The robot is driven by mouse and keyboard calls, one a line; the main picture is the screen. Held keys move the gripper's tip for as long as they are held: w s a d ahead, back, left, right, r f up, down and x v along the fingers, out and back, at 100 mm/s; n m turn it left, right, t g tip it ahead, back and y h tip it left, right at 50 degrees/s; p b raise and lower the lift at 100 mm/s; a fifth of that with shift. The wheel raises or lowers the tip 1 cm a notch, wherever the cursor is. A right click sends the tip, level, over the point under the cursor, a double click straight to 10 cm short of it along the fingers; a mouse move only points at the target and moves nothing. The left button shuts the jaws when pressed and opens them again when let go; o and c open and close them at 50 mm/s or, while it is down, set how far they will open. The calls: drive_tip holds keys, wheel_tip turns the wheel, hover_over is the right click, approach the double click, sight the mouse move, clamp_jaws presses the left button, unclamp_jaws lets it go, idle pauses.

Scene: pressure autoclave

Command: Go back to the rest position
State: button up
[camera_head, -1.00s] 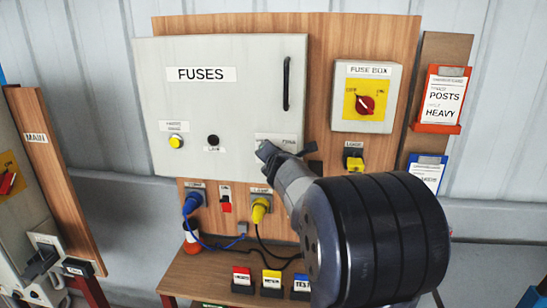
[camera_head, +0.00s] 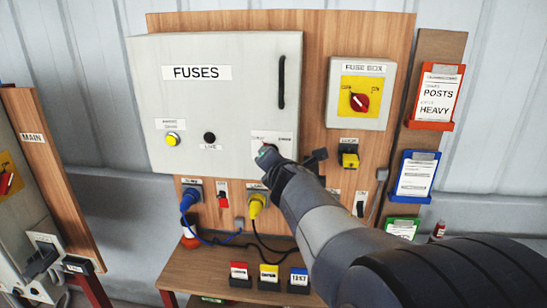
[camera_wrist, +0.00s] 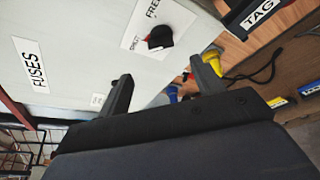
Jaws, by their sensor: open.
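My gripper (camera_head: 292,162) is in front of the lower right corner of the grey FUSES cabinet (camera_head: 225,110) in the head view, and my arm reaches in from the lower right. In the wrist view my gripper (camera_wrist: 163,84) has its two fingers apart with nothing between them. A black knob (camera_wrist: 160,37) on a white label on the cabinet face lies beyond the fingertips, apart from them. In the head view my gripper partly covers this knob's label.
The fuse box (camera_head: 360,92) with a red knob is right of the cabinet. Blue (camera_head: 189,199) and yellow (camera_head: 257,204) plugs with cables hang below it. Several small labelled blocks (camera_head: 269,277) stand on the wooden shelf. Card holders (camera_head: 435,95) are at right.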

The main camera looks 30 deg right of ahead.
drive_tip(key=shift+s, duration=0.15)
drive_tip(key=b+x, duration=0.2)
drive_tip(key=x, duration=0.8)
drive_tip(key=shift+w, duration=0.4)
drive_tip(key=shift+d, duration=0.1)
